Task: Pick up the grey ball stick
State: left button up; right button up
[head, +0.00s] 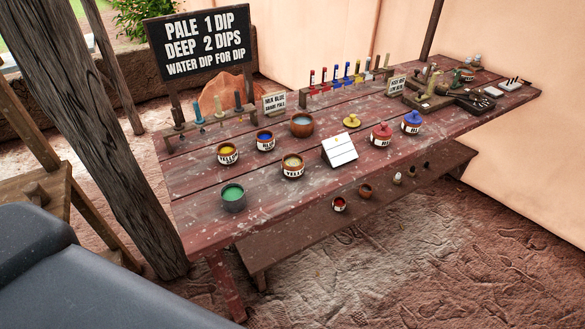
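A small wooden rack (208,122) stands at the left back end of the red table (270,190). It holds several short upright sticks: a brown-grey one (178,115), a pale one (197,110), a grey-green one (218,105) and a dark one (238,98). Small ball-like ends seem to show low on some of them, but they are too small to tell which is the grey ball stick. A second rack (345,82) farther back holds several coloured sticks. Neither of my grippers shows in the head view.
Pots with yellow (228,153), blue (265,140) and green (233,197) contents stand in front of the left rack. A white folded card (339,150) stands mid-table. A black sign (200,42) rises behind the rack. A wooden post (110,130) stands left of the table.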

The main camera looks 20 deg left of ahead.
aim_at(239, 108)
jog(key=i+l+u, duration=0.35)
jog(key=i, duration=0.25)
jog(key=i+l+u, duration=0.3)
jog(key=i+l, duration=0.2)
